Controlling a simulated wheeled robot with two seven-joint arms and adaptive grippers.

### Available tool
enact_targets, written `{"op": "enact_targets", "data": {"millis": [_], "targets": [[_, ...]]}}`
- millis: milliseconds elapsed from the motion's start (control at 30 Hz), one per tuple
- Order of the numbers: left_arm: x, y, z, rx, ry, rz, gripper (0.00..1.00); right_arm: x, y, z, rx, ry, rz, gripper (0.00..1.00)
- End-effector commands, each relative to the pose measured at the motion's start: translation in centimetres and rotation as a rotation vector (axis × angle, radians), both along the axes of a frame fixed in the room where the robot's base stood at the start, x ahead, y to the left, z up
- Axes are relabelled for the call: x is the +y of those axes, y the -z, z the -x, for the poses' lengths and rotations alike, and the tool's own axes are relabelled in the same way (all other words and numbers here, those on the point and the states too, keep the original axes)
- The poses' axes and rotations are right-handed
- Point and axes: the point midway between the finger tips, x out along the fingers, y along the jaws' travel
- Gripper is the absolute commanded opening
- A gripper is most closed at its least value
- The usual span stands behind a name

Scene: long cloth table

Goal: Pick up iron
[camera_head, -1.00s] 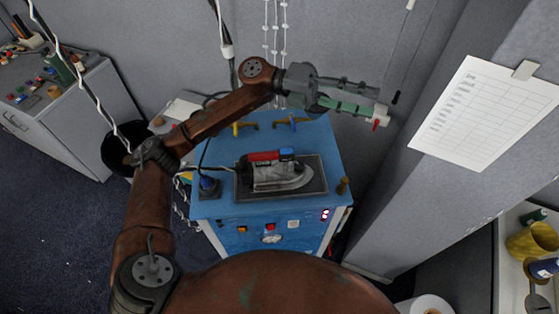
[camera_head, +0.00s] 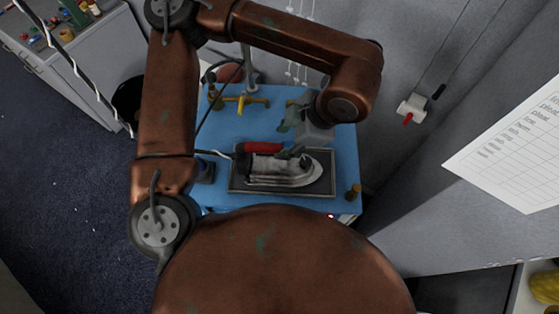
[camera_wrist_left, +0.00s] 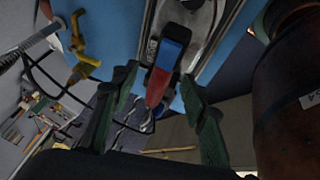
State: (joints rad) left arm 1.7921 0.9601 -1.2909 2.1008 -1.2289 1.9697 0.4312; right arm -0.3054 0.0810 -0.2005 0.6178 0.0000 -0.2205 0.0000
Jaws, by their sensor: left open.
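The iron (camera_head: 285,172) has a silver body and a red and blue handle. It lies flat on a dark framed tray (camera_head: 240,187) on the blue workbench, its tip to the right. In the left wrist view the open fingers (camera_wrist_left: 158,80) stand on either side of the handle of the iron (camera_wrist_left: 170,60). I cannot tell if they touch it. My right gripper is not in view.
The blue workbench (camera_head: 230,120) has yellow taps (camera_head: 241,104) behind the iron and a small brass knob (camera_head: 353,192) at the front right. A grey wall with a paper sheet (camera_head: 515,150) stands right.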

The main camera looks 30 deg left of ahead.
Motion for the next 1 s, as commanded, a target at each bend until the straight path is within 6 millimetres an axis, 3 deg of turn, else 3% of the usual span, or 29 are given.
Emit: {"op": "enact_targets", "data": {"millis": [400, 700, 1000], "targets": [[2.5, 4.5, 0.6, 0.003, 0.002, 0.003, 0.41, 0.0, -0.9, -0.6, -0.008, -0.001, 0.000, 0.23], [2.7, 5.1, 0.6, 0.004, 0.004, 0.005, 0.41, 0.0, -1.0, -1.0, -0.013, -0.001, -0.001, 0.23], [2.6, 5.1, 0.6, 0.004, 0.004, 0.005, 0.22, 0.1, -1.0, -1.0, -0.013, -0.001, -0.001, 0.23]]}}
